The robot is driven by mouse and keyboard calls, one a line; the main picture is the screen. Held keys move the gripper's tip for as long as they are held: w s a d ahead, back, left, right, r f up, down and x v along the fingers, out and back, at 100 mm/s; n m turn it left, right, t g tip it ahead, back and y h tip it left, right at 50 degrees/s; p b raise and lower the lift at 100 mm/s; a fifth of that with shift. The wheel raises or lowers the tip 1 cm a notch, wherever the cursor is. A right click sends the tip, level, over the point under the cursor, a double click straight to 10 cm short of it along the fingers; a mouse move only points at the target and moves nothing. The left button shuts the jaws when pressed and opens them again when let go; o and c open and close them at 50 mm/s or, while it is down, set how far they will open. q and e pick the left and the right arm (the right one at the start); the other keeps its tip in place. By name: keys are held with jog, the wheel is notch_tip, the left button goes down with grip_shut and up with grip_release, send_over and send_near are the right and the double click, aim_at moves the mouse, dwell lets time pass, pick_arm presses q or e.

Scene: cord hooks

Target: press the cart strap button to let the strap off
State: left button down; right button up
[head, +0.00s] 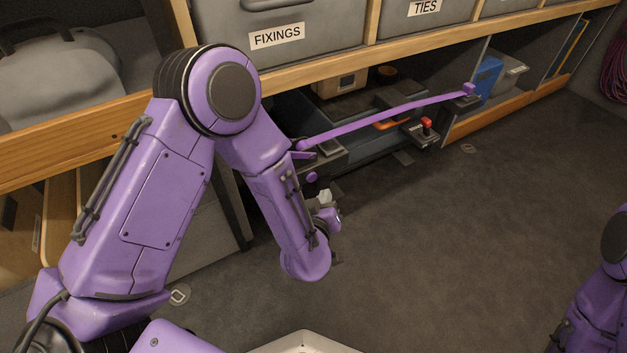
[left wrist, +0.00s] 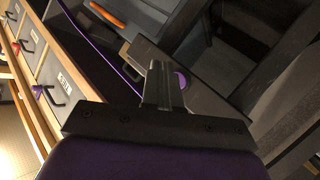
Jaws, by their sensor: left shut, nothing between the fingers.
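The purple strap (head: 385,118) stretches taut across the front of the dark cart (head: 350,150) in the head view, and shows as a thin purple line in the left wrist view (left wrist: 100,50). A round purple button (head: 311,177) sits on the cart's near end, below the strap's left end. My right gripper is out of view.
A red-handled lever (head: 426,125) sticks out from the cart's right side. A wooden shelf edge (head: 350,68) with grey bins (head: 275,40) runs above the cart. A blue case (head: 487,78) stands right of it. The carpet (head: 470,230) in front is mostly clear.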

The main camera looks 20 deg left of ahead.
aim_at(312, 177)
pick_arm(q)
jog(key=shift+w+a+p, duration=0.35)
jog(key=shift+w+a, duration=0.5)
jog(key=shift+a, duration=0.25)
dwell(0.9)
dwell(0.3)
jog(key=shift+w+a, duration=0.25)
jog(key=shift+a, duration=0.1)
jog(key=shift+w+a+p, duration=0.3)
jog(key=shift+p, duration=0.05)
dwell(0.8)
jog(key=shift+s+d, duration=0.55)
jog(key=shift+d, duration=0.1)
